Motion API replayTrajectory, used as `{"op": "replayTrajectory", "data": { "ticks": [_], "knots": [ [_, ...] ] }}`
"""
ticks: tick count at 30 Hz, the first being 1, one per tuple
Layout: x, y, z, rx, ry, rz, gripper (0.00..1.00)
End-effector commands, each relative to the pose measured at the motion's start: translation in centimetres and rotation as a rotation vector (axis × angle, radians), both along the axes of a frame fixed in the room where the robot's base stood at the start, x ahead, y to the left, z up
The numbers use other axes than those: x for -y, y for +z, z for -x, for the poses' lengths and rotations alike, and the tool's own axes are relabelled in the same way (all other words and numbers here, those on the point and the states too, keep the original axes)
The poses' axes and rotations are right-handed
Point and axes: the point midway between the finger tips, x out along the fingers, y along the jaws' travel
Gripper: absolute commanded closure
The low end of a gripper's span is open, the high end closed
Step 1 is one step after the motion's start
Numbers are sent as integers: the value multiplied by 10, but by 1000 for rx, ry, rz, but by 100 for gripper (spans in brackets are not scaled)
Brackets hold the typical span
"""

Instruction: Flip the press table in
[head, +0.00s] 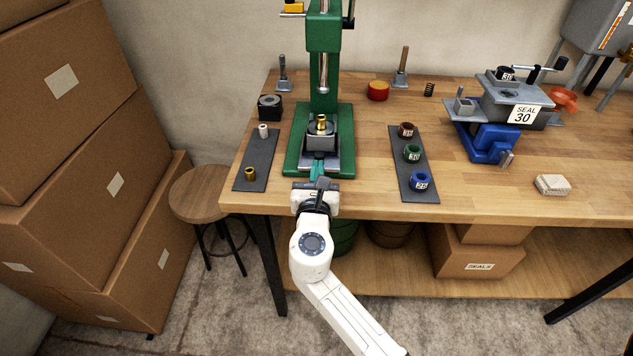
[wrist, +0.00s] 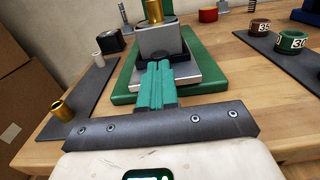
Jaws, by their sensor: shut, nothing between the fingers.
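The green press (head: 325,40) stands at the back of the bench, with its steel ram hanging over its base. The press table, a silver plate (head: 306,160), lies on the green base; its bare edge shows in the wrist view (wrist: 205,80). A grey block (head: 314,140) with a brass piece (head: 321,124) in it sits on the plate. My gripper (head: 318,164) is at the plate's front side, its teal fingers (wrist: 157,72) shut together and empty. Their tips reach close to a dark part in front of the block; I cannot tell whether they touch it.
A dark mat (head: 261,150) with small bushings lies left of the press. Another mat (head: 404,165) with coloured rings lies to the right. A blue vise (head: 486,143) stands farther right. Bare bench lies between right mat and vise.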

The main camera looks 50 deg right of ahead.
Motion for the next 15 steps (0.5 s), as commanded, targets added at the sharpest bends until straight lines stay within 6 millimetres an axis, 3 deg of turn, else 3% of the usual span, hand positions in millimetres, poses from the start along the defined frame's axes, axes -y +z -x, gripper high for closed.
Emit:
{"op": "replayTrajectory", "data": {
  "ticks": [15],
  "knots": [
    [8,0,-6,0,0,1,100]
  ]
}}
